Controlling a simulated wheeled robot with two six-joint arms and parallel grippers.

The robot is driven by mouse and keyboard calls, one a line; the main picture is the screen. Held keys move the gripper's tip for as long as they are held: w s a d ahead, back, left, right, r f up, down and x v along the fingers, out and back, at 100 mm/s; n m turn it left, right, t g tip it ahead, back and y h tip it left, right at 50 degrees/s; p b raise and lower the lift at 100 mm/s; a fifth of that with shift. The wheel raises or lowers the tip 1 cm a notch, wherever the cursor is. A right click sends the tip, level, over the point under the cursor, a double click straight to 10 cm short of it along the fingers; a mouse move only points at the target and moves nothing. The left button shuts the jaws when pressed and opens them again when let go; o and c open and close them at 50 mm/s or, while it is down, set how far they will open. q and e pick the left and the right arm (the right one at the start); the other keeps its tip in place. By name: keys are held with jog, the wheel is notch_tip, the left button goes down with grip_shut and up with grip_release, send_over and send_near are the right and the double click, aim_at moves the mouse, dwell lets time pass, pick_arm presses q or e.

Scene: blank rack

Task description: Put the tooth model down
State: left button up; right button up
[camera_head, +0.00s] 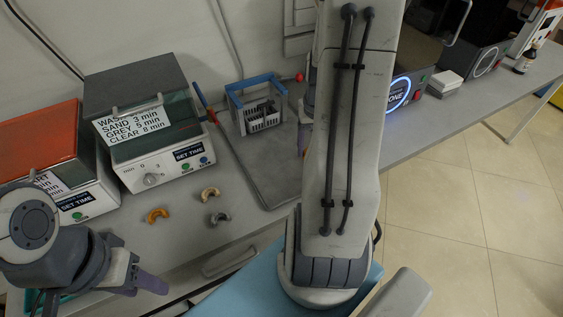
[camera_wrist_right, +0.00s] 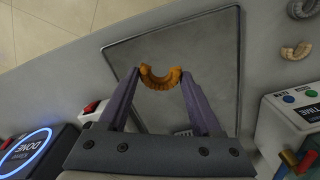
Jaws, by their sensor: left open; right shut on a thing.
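An orange, arch-shaped tooth model (camera_wrist_right: 161,78) is between the purple fingers of my right gripper (camera_wrist_right: 160,80) in the right wrist view. The gripper is shut on it, above a grey tray (camera_wrist_right: 205,45); I cannot tell whether the model touches the tray. In the head view my right arm hides that gripper and the held model. The tray (camera_head: 256,168) shows partly there. My left gripper (camera_head: 143,284) is open at the lower left, away from the models. On the table lie an orange model (camera_head: 157,215), a beige one (camera_head: 210,193) and a grey one (camera_head: 220,218).
A blue-handled basket (camera_head: 257,105) stands at the tray's back. Two machines with labels, one grey-lidded (camera_head: 150,170) and one orange-lidded (camera_head: 45,135), stand left. A machine with a lit DONE ring (camera_head: 399,95), a white stack (camera_head: 444,83) and a bottle (camera_head: 525,58) are right.

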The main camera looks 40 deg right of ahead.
send_over(277, 171)
notch_tip(277, 171, down, 6)
jog(key=shift+s+r, duration=0.1)
jog(key=shift+r, duration=0.1)
notch_tip(277, 171, down, 4)
jog(key=shift+f+p, duration=0.1)
jog(key=shift+p, duration=0.2)
jog(key=shift+f, duration=0.15)
jog(key=o, duration=1.3)
